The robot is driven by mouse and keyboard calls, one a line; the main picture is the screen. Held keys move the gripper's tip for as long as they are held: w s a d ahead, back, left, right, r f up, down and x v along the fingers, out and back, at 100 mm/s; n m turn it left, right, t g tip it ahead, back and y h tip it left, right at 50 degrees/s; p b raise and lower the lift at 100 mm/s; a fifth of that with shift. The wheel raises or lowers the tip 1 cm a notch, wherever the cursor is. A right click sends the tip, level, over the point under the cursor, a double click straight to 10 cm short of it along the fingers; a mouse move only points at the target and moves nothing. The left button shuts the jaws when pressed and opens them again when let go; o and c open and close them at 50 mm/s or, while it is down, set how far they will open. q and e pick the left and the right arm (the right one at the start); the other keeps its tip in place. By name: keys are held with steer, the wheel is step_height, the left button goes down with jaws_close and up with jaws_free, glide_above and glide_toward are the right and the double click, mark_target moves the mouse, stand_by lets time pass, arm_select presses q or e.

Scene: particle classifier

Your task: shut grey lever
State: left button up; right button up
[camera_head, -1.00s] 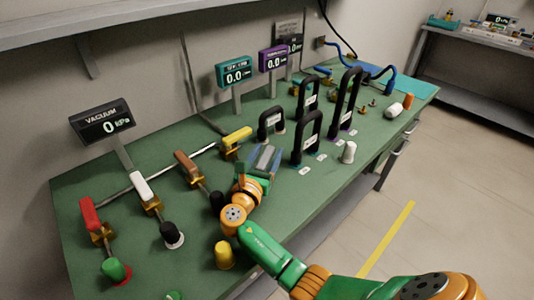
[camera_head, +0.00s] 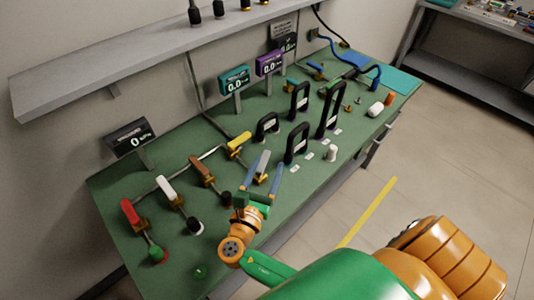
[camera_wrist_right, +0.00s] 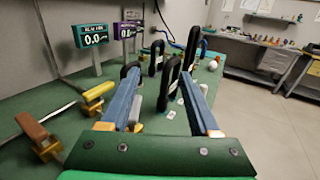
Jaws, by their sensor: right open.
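The grey lever (camera_head: 262,163) stands on the green bench beside the yellow-handled lever, on a small brass base (camera_head: 261,178). My right gripper (camera_head: 268,162) is open, with its two blue fingers apart on either side of the grey lever. In the right wrist view the fingers (camera_wrist_right: 158,75) are spread, and the grey lever (camera_wrist_right: 136,108) shows just inside the left finger, partly hidden by it. I cannot tell whether they touch. My left gripper is not in view.
Yellow (camera_head: 239,140), brown (camera_head: 202,170), white (camera_head: 167,188) and red (camera_head: 130,212) levers stand in a row to the left. Black handles (camera_head: 297,142) stand just to the right. A black knob (camera_head: 225,198) is near my wrist. The bench front edge is close.

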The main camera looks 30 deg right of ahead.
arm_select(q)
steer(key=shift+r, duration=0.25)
arm_select(e)
steer(key=shift+s+a+r, duration=0.1)
steer(key=shift+s+a, duration=0.1)
steer(key=shift+s, duration=0.15)
